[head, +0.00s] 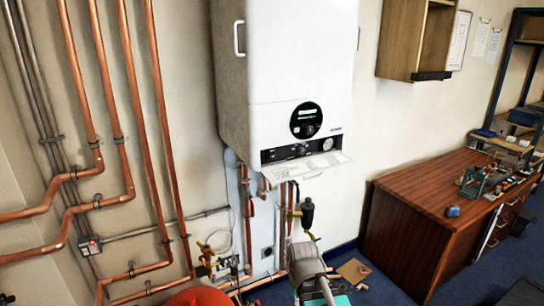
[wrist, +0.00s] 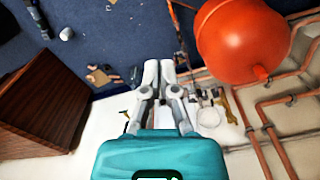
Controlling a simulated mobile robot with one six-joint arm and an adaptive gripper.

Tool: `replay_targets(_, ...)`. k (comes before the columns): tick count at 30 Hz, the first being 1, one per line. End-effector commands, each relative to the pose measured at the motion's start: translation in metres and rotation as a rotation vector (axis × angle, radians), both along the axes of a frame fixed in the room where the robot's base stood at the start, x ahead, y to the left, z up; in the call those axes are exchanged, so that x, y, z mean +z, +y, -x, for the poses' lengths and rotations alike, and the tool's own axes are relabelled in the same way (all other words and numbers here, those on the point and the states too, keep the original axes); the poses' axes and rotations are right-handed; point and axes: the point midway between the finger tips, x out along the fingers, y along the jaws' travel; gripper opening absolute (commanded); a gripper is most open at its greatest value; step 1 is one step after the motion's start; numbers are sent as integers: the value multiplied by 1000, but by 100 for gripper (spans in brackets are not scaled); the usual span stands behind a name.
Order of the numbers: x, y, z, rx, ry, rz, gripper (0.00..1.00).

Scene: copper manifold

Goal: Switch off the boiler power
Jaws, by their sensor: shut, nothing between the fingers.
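The white boiler (head: 290,60) hangs on the wall in the middle of the head view. Its front has a dark round display (head: 306,120) and a control strip (head: 300,150) above a lowered flap. A small white box with a red mark (head: 90,245), which looks like a switch, sits on the left wall at the end of a grey conduit. Its switch position is too small to tell. My gripper (wrist: 158,68) shows in the wrist view with its grey fingers together and empty.
Copper pipes (head: 110,80) run down the left wall. A red vessel (wrist: 240,38) stands low near the pipes. Valves and pipework (head: 215,255) crowd the space under the boiler. A wooden desk (head: 400,225) with clutter stands at right. Small brown pieces (head: 352,271) lie on the blue floor.

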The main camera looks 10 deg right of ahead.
Motion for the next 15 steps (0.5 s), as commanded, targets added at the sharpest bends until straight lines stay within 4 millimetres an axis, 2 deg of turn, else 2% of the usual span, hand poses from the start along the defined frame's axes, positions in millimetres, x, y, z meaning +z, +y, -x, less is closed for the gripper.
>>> replay_targets(15, 5, 3, -5, -9, -18, -21, 0)
